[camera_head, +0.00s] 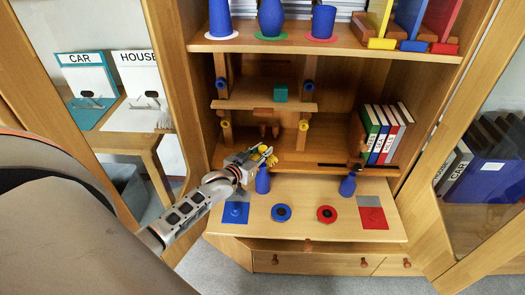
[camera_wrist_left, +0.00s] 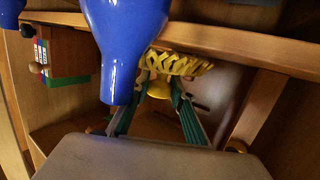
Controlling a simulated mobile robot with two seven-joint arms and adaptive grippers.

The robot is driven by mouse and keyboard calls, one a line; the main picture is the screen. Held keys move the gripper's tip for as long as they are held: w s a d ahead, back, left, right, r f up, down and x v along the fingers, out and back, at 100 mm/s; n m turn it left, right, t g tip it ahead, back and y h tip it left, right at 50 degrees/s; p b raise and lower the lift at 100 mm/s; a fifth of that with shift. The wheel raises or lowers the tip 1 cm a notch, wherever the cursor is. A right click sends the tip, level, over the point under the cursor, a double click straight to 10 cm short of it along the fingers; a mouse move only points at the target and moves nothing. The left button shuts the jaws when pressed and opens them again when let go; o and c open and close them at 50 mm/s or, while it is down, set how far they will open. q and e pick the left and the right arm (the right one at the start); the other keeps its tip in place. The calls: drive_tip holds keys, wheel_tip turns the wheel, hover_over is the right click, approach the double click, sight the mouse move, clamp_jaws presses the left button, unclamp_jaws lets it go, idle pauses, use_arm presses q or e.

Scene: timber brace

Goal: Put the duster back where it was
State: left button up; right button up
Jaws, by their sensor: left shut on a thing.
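The duster (camera_head: 266,154) looks like a yellow, ruffled piece at the tip of my left gripper (camera_head: 247,164). The gripper is shut on it and holds it in front of the lower shelf, just above a blue bottle (camera_head: 262,182). In the left wrist view the duster's yellow ruffled head (camera_wrist_left: 182,65) shows beyond the two green fingers, with a yellow round part (camera_wrist_left: 158,90) between the fingertips. The blue bottle (camera_wrist_left: 122,45) looms large beside the fingers there; I cannot tell whether they touch. My right gripper is in neither view.
A second blue bottle (camera_head: 348,186) stands to the right on the pull-out board (camera_head: 300,225), which bears blue and red discs. Books (camera_head: 384,135) stand at the right of the lower shelf. A small wooden frame with a teal block (camera_head: 280,92) stands behind. Open cabinet doors flank both sides.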

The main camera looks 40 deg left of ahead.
use_arm(q)
drive_tip(key=o, duration=0.9)
drive_tip(key=shift+s+f, duration=0.2)
drive_tip(key=shift+f, duration=0.45)
drive_tip(key=shift+o, duration=0.4)
drive_tip(key=shift+d+f, duration=0.1)
drive_tip(key=shift+s, duration=0.1)
drive_tip(key=shift+r, duration=0.4)
drive_tip(key=shift+s+r+p, duration=0.15)
drive_tip(key=shift+s+p, duration=0.05)
drive_tip(key=shift+p, duration=0.2)
drive_tip(key=s+r+p, duration=0.2)
drive_tip(key=s+r, duration=0.1)
drive_tip(key=s, duration=0.7)
drive_tip(key=s+d+f+m+g+h, duration=0.1)
drive_tip(key=s+d+f, duration=0.4)
drive_tip(key=s+d, duration=0.6)
drive_tip(key=s+d+f+m+g+h, duration=0.2)
drive_tip(key=s+d+f+m+g, duration=0.2)
drive_tip(key=s+d, duration=0.7)
drive_tip(key=shift+s+f, duration=0.65)
drive_tip(key=shift+s, duration=0.05)
